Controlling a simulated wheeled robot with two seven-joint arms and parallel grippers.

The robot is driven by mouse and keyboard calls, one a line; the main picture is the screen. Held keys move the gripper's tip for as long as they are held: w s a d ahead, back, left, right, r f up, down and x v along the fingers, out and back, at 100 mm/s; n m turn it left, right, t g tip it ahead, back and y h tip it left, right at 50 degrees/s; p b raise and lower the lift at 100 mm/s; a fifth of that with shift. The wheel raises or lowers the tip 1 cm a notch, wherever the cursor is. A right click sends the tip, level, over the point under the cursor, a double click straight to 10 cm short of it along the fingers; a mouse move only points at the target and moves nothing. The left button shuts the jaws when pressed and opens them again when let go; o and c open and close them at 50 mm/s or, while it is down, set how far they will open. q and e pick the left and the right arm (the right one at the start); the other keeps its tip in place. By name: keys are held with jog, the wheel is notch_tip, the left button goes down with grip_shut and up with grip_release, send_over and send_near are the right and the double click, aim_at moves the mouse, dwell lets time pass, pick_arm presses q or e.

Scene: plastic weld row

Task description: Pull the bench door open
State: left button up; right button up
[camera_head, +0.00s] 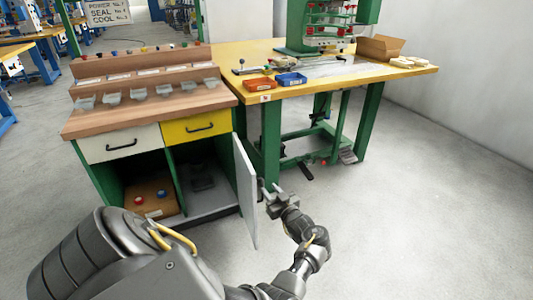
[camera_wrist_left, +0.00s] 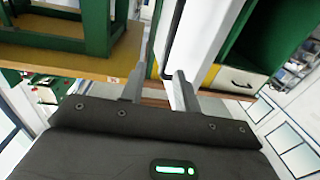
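The bench door (camera_head: 246,190) is a pale panel hinged at the right side of the bench cabinet. It stands swung open, seen almost edge-on, with the inside of the cabinet showing. My left gripper (camera_head: 268,195) is at the door's outer face, on its right. In the left wrist view, the door (camera_wrist_left: 208,30) carries a dark bar handle (camera_wrist_left: 170,42). The fingers of my left gripper (camera_wrist_left: 160,80) are spread apart, with the handle's end between them; I cannot tell whether either finger touches it. My right gripper is in neither view.
The wooden bench (camera_head: 150,112) has a white drawer (camera_head: 119,144) and a yellow drawer (camera_head: 196,127) above the open compartments. A yellow-topped table (camera_head: 390,76) with green legs stands close behind the gripper. The grey floor (camera_head: 430,220) on the right is clear.

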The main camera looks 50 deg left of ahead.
aim_at(250, 191)
pick_arm(q)
jog(key=shift+v, duration=1.85)
jog(key=shift+f, duration=0.1)
jog(key=b+x, duration=0.1)
jog(key=x, duration=0.7)
